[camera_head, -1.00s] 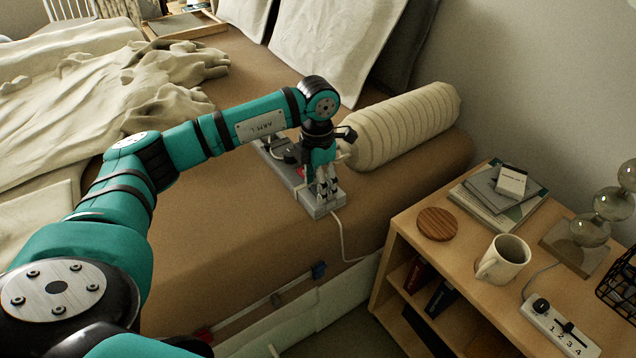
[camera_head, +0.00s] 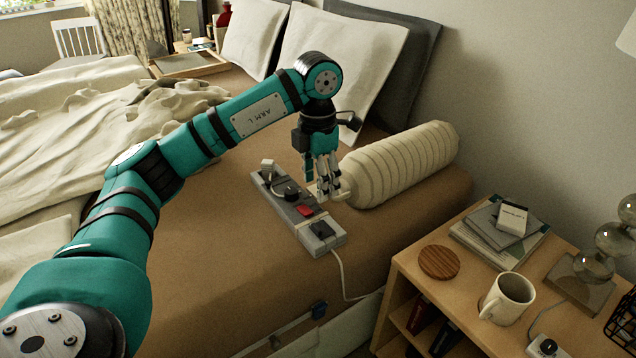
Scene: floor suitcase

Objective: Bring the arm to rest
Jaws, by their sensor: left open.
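My left arm reaches in from the left over the bed. Its gripper (camera_head: 322,186) points down, open and empty, just behind and above a grey power strip (camera_head: 297,213) on the bed. The strip has a red switch, and black and pale plugs sit in it. Its white cord runs off the bed's edge toward the nightstand. I cannot tell whether the fingertips touch the strip or the bolster beside it; they look apart from the strip. My right gripper is not in view.
A ribbed cream bolster (camera_head: 403,165) lies right of the gripper, with pillows (camera_head: 343,68) behind. A nightstand (camera_head: 420,288) at right holds a wooden coaster (camera_head: 439,262), a mug (camera_head: 507,298), books (camera_head: 497,236) and glass balls. A rumpled blanket (camera_head: 90,110) covers the left.

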